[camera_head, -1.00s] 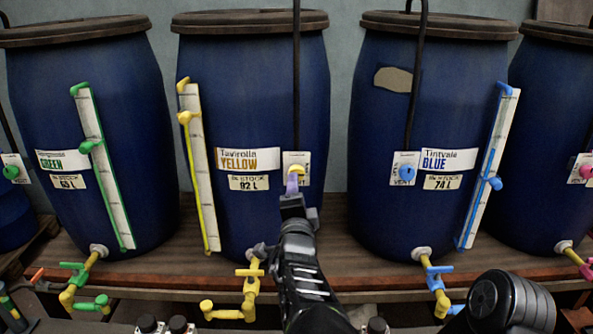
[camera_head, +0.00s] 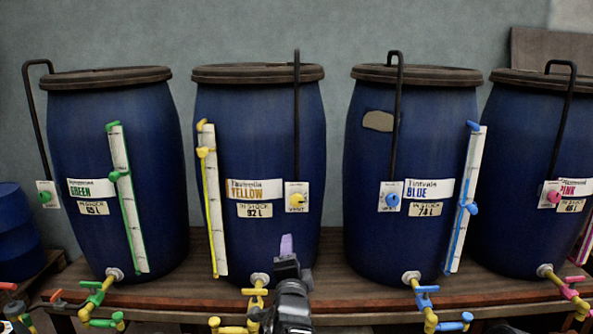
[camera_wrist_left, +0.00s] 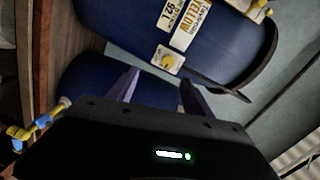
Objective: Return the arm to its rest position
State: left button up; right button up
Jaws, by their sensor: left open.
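My left gripper (camera_head: 286,247) is in front of the yellow vat (camera_head: 262,150), low, below its yellow vent knob (camera_head: 297,201). It is apart from the knob. In the left wrist view the gripper (camera_wrist_left: 158,92) is open, its two purple fingers spread with nothing between them. The yellow vent knob (camera_wrist_left: 168,62) shows beyond the fingers. My right gripper is not in view.
The green vat (camera_head: 75,150), blue vat (camera_head: 425,150) and pink vat (camera_head: 515,150) stand beside the yellow one on a wooden bench (camera_head: 355,287). Colored taps stick out along the front, including a yellow tap (camera_head: 255,299) close to my left arm.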

pick_arm(q)
jog(key=s+a+f+n+g, duration=0.1)
jog(key=a+f, duration=0.2)
jog(key=f, duration=0.3)
jog(key=s+a+f+n+g+y, duration=0.1)
jog(key=a+f+g, duration=0.1)
jog(key=a+f, duration=0.35)
jog(key=s+a+f+n+g, duration=0.1)
jog(key=f, duration=0.7)
jog(key=s+a+f+n+g, duration=0.25)
jog(key=s+f, duration=0.25)
jog(key=f, duration=0.3)
jog(key=s+a+f+n+g, duration=0.25)
jog(key=s+a+f, duration=0.2)
jog(key=f, duration=0.35)
jog(key=s+d+f+n+g+h, duration=0.1)
jog(key=s+f+n+g, duration=0.15)
jog(key=s+f, duration=0.45)
jog(key=s+d+f+n+g+h, duration=0.1)
jog(key=s+f+n+g, duration=0.2)
jog(key=s, duration=0.8)
jog(key=s+d+n+g+h, duration=0.2)
jog(key=s+d, duration=0.6)
jog(key=s, duration=0.4)
jog(key=shift+d+r+n+h, duration=0.2)
jog(key=shift+d+n+h, duration=0.05)
jog(key=shift+n+h, duration=0.55)
